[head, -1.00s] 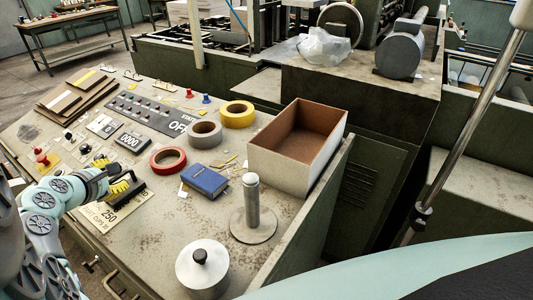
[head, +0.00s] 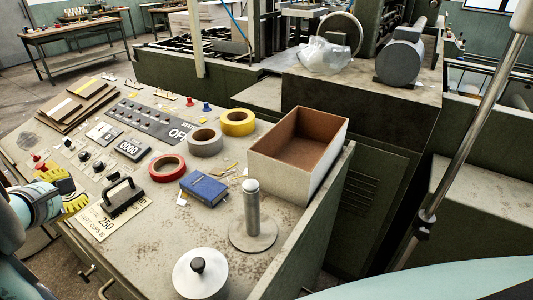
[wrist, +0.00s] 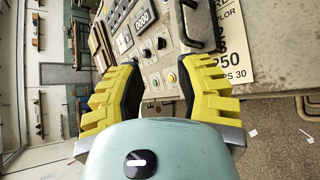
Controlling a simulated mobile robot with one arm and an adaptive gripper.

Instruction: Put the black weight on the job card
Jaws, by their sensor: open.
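The black weight (head: 122,196), a dark bar with an arched handle, rests on the upper part of the pale job card (head: 100,222) on the sloped desk. The card's lower part, with "250" in print, shows uncovered. In the wrist view, the weight's handle (wrist: 200,28) and the card (wrist: 236,45) are at the upper right. My gripper (head: 74,190), with yellow-backed fingers, is to the left of the weight and apart from it. In the wrist view my gripper (wrist: 158,82) is open, with nothing between its fingers.
Knobs and a counter (head: 130,148) lie behind the weight. A red tape roll (head: 167,167), a blue book (head: 204,188), an upright post (head: 252,212) and a silver lidded pot (head: 199,276) stand to the right. An open box (head: 275,178) sits at the desk's right edge.

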